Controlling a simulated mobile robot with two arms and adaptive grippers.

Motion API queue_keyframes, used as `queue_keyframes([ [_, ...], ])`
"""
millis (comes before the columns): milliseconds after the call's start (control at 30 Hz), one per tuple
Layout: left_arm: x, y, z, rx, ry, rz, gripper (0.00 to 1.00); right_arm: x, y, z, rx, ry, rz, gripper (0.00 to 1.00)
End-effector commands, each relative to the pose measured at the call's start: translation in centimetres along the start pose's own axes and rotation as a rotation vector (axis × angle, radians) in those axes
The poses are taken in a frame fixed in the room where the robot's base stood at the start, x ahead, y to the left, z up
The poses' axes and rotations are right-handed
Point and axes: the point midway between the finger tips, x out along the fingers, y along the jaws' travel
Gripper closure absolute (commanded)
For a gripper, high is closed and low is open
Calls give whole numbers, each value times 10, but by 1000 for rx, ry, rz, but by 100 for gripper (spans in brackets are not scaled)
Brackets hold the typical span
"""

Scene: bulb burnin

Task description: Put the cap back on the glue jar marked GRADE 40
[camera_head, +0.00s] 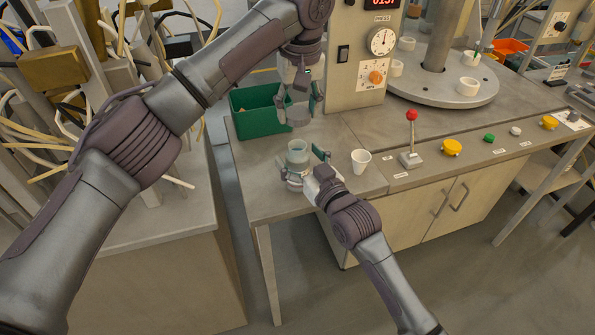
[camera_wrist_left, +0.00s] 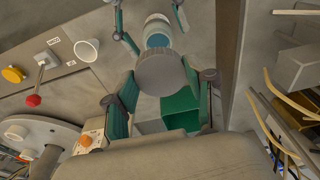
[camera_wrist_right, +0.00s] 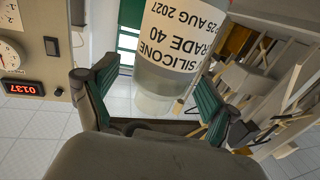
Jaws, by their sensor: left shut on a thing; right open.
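The glue jar (camera_head: 298,158) stands upright and uncapped near the bench's left end. In the right wrist view its white label (camera_wrist_right: 185,35) reads SILICONE, GRADE 40 and 25 AUG 2027, upside down. My left gripper (camera_head: 299,106) is shut on a round grey cap (camera_head: 298,117) and holds it above the jar, apart from it. The left wrist view shows the cap (camera_wrist_left: 160,72) between the fingers, with part of the jar (camera_wrist_left: 157,30) beyond it. My right gripper (camera_head: 303,174) is open, with its fingers on either side of the jar; contact cannot be told.
A green bin (camera_head: 250,119) stands behind and left of the jar. A white cup (camera_head: 361,160) stands to its right. Further right are a red-knobbed lever (camera_head: 411,136) and yellow buttons (camera_head: 451,147). A panel with a gauge (camera_head: 381,41) rises behind.

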Motion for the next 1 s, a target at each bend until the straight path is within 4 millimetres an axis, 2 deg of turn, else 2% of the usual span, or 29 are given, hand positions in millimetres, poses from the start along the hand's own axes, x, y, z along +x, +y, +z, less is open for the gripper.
queue_keyframes([
  [367, 0, 0, 0, 0, 0, 0, 59, 4, 0, 0, 0, -1, 0, 14],
  [867, 0, 0, 0, 0, 0, 0, 59, 4, 0, 0, -1, -1, 0, 97],
  [900, 0, 0, 0, 0, 0, 0, 59, 4, 0, 0, -1, -1, 0, 100],
  [1000, 2, 0, 0, 0, -1, 0, 59, 4, 0, 0, -1, -1, 0, 100],
])
